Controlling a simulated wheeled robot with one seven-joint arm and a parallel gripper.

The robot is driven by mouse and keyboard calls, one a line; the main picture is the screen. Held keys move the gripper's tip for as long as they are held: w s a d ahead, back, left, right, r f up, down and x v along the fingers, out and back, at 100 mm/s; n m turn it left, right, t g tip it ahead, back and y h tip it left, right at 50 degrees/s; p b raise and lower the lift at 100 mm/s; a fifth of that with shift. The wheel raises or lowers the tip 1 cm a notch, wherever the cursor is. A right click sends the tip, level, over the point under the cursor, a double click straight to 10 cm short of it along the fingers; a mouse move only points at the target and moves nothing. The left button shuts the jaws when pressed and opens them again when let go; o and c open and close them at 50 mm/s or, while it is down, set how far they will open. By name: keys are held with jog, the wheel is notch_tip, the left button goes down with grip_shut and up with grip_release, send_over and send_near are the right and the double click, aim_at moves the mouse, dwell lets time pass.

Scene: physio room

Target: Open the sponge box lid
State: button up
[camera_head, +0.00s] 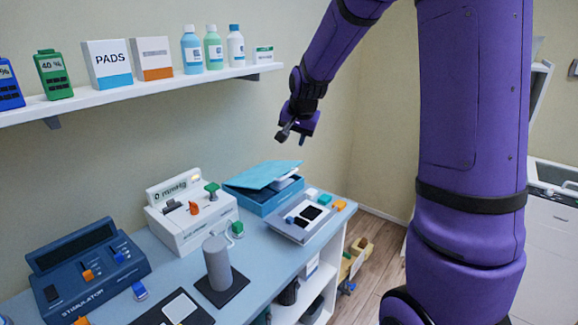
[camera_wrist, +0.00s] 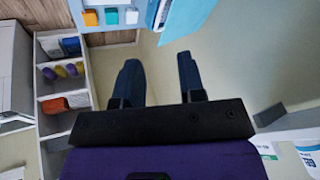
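The sponge box (camera_head: 262,203) is a blue box on the bench against the wall. Its teal lid (camera_head: 262,174) is tilted partly up, and a gap with something pale inside shows beneath it on the right. In the wrist view a light blue panel, which looks like the lid (camera_wrist: 192,14), shows at the top edge. My gripper (camera_head: 293,137) hangs above the box and a little to its right, apart from it. In the wrist view my gripper (camera_wrist: 159,62) has its two fingers spread with nothing between them.
A grey device (camera_head: 290,228) with dark pads sits right of the box, with small coloured blocks beyond. A white machine (camera_head: 188,225) with levers stands left, and a grey cylinder (camera_head: 217,262) in front. A wall shelf (camera_head: 150,88) holds bottles and boxes above.

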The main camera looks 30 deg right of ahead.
jog(key=w+d+f+m+t+h, duration=0.1)
jog(key=w+d+f+m+t, duration=0.15)
jog(key=f, duration=0.35)
jog(key=w+d+f+m+t, duration=0.1)
jog(key=w+d+f+t, duration=0.15)
jog(key=f, duration=0.35)
jog(key=m+t+y, duration=0.1)
jog(key=m+t, duration=0.4)
jog(key=t, duration=0.1)
send_near(288, 175)
jog(key=w, duration=0.3)
jog(key=w+f, duration=0.1)
jog(key=w, duration=0.3)
jog(key=w+d+f, duration=0.1)
jog(key=w, duration=0.2)
jog(key=shift+w, duration=0.25)
grip_shut()
